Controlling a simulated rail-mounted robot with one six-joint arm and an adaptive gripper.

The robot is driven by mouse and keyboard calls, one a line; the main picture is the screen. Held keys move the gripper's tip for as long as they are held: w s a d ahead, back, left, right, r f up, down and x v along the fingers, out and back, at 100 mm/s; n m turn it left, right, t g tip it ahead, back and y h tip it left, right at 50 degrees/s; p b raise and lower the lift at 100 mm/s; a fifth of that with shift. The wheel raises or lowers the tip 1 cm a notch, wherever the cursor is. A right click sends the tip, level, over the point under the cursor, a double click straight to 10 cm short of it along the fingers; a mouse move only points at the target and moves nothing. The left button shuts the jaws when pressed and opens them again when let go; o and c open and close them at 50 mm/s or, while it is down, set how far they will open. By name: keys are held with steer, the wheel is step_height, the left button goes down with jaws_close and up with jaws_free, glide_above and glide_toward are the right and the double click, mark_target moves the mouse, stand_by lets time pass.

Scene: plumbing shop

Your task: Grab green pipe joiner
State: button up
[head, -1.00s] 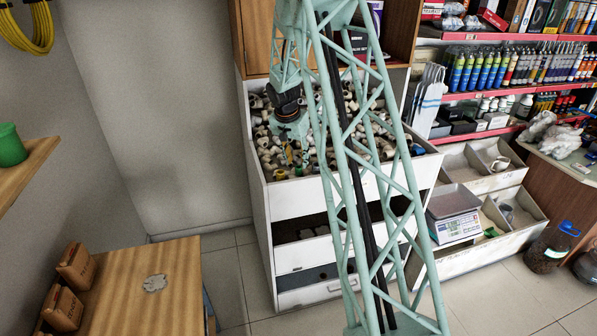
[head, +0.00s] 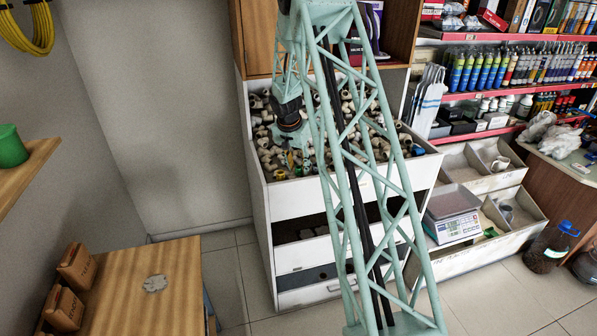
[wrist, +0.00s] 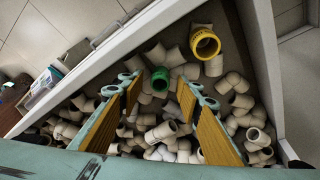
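The green pipe joiner (wrist: 160,79) lies among white and beige fittings in the bin, at the upper middle of the wrist view. My gripper (wrist: 160,90) is open and empty, its two wood-coloured finger pads set wide apart to the left and right. The joiner shows between and just beyond the fingertips, with no visible contact. How high the tips are above it is hard to tell. In the head view my gripper (head: 292,157) hangs low over the front left of the bin, and the joiner there is too small to make out clearly.
The bin's white front wall (head: 330,194) stands close to the gripper. A larger yellow joiner (wrist: 205,43) lies near the green one, by the bin wall. Loose pale pipe fittings (wrist: 165,131) crowd below and around the fingers.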

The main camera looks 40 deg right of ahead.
steer(key=shift+d+f, duration=0.15)
steer(key=shift+f, duration=0.4)
steer(key=shift+c, duration=0.7)
steer(key=c, duration=0.6)
